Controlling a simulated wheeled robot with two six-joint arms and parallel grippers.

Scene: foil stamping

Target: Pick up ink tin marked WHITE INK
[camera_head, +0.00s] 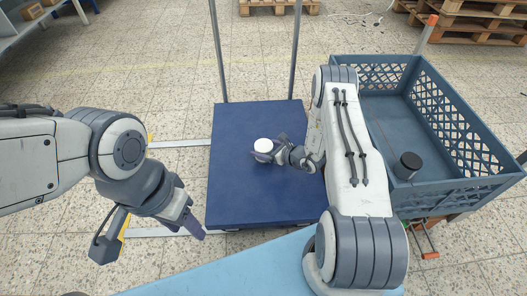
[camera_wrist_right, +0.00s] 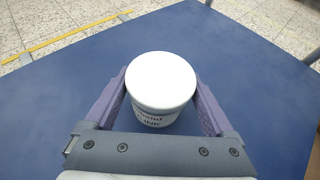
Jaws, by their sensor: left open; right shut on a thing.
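The white ink tin (camera_head: 263,145) is a small round tin with a white lid over the blue platform. My right gripper (camera_head: 264,154) is shut on it. In the right wrist view the tin (camera_wrist_right: 161,85) sits between the two purple fingers, one on each side. Dark print shows on its side, partly hidden by the gripper body and too small to read surely. I cannot tell whether the tin touches the platform. My left gripper (camera_head: 190,228) is open and empty at the lower left, away from the tin.
The blue platform (camera_head: 235,190) is otherwise clear. A blue-grey crate (camera_head: 385,120) stands at the right with a dark round tin (camera_head: 407,166) in it. A light blue surface (camera_head: 230,272) lies in front. Wooden pallets (camera_head: 470,22) are at the back right.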

